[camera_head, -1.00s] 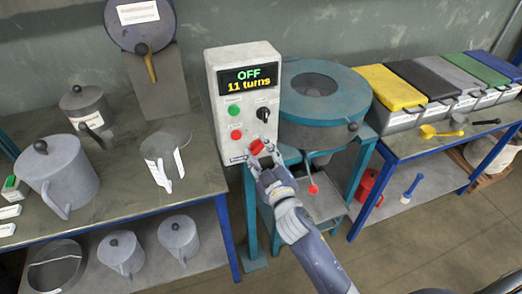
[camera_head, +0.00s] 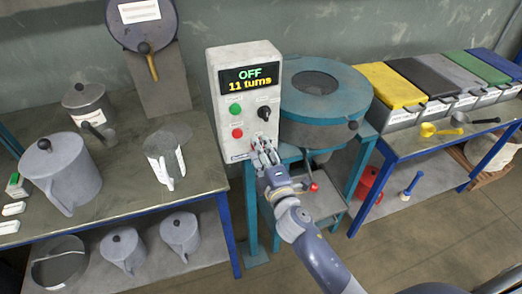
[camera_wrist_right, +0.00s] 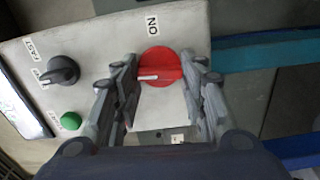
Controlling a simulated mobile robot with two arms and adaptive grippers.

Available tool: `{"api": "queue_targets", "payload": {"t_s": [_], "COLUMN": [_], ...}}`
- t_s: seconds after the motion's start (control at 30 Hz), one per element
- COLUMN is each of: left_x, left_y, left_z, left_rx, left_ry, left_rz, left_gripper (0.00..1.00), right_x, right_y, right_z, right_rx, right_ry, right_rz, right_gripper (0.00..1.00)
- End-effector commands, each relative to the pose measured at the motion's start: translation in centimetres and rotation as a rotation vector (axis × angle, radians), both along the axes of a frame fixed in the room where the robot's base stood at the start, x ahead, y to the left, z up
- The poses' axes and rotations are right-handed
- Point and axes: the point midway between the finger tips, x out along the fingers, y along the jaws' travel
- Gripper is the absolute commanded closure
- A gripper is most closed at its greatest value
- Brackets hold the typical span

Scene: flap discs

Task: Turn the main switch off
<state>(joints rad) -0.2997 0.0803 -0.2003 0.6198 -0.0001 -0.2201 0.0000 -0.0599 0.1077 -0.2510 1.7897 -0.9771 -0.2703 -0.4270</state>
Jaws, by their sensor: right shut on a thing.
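The control box (camera_head: 222,85) stands upright at the middle of the head view, with its display (camera_head: 253,79) reading "OFF" and "11 turns". The main switch, a round red knob (camera_wrist_right: 160,66), is low on the box face. In the right wrist view it sits between my right gripper's fingers (camera_wrist_right: 160,85), beside an "ON" label (camera_wrist_right: 152,23), with a white mark on its face. My right gripper (camera_head: 264,150) is shut on this knob; in the head view the fingers mostly hide it. My left gripper is not in view.
Above the switch are a green button (camera_head: 235,109), a red button (camera_head: 237,132) and a black selector knob (camera_head: 264,113). A blue round machine (camera_head: 340,92) stands close on the right. Grey jugs (camera_head: 62,175) stand on the left bench.

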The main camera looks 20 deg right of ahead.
Motion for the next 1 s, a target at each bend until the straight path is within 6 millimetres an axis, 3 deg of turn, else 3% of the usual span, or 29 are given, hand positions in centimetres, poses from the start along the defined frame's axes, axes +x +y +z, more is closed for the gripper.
{"api": "queue_targets", "payload": {"t_s": [0.3, 0.77, 0.8, 0.87, 1.0], "left_x": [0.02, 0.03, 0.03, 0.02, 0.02], "left_y": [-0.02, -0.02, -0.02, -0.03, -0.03], "left_z": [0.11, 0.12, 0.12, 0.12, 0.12], "left_rx": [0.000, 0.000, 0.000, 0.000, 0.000], "left_ry": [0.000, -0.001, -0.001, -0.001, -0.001], "left_rz": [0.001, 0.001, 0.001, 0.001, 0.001], "left_gripper": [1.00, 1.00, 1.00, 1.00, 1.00], "right_x": [0.00, -0.01, -0.01, -0.01, -0.01], "right_y": [0.03, 0.02, 0.02, 0.02, 0.02], "right_z": [-0.06, -0.10, -0.10, -0.10, -0.09], "right_rx": [-0.097, -0.111, -0.111, -0.111, -0.109], "right_ry": [-0.003, -0.003, -0.003, -0.003, -0.003], "right_rz": [0.001, 0.001, 0.001, 0.001, 0.000], "right_gripper": [0.85, 0.85, 0.59, 0.45, 0.42]}}
